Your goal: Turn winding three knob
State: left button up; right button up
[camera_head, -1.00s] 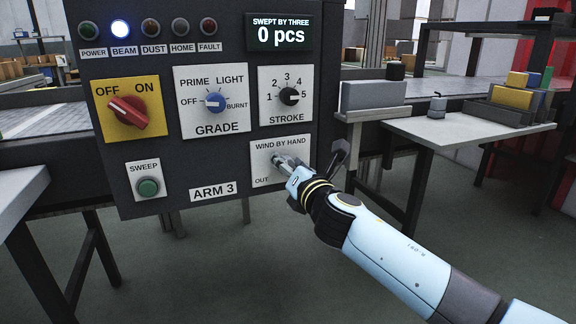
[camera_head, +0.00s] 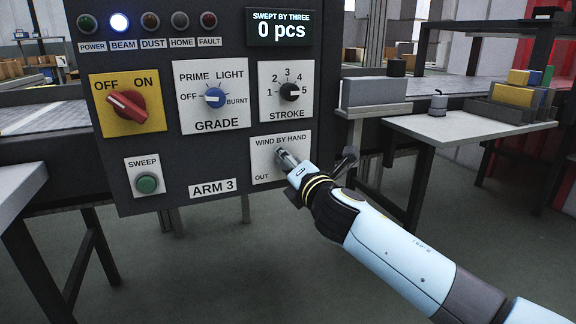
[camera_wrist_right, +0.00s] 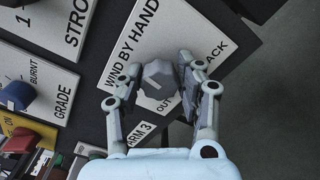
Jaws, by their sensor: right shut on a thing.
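The grey winding knob (camera_wrist_right: 158,80) sits on a pale plate (camera_wrist_right: 205,38) marked WIND BY HAND, OUT and BACK. My right gripper (camera_wrist_right: 160,72) is shut on this knob, one finger on each side, in the right wrist view. In the head view my right gripper (camera_head: 287,161) reaches the plate (camera_head: 262,172) at the lower right of the dark ARM 3 panel, and it hides most of the knob and the word BACK. The display (camera_head: 279,29) above reads 0 pcs. My left gripper is not in view.
The panel also has a red OFF/ON knob (camera_head: 127,104), a blue GRADE knob (camera_head: 215,97), a black STROKE knob (camera_head: 289,92) and a green SWEEP button (camera_head: 147,184). The BEAM lamp (camera_head: 120,22) is lit. A side table (camera_head: 470,126) stands to the right.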

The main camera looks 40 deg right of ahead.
jog(key=m, duration=0.2)
jog(key=m+b, duration=0.1)
jog(key=shift+f+m, duration=0.2)
jog(key=shift+m, duration=0.2)
jog(key=m+b, duration=0.1)
jog(key=m, duration=0.1)
jog(key=shift+m, duration=0.3)
jog(key=m+b, duration=0.2)
jog(key=m, duration=0.5)
jog(key=shift+f+b, duration=0.2)
jog(key=shift+b, duration=0.2)
pick_arm(q)
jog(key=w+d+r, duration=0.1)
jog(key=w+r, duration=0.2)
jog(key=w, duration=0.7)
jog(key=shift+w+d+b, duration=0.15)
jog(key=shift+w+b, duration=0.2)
jog(key=shift+b, duration=0.05)
pick_arm(e)
jog(key=shift+m, duration=1.3)
jog(key=o, duration=1.2)
jog(key=shift+r, duration=0.1)
jog(key=shift+c, duration=0.2)
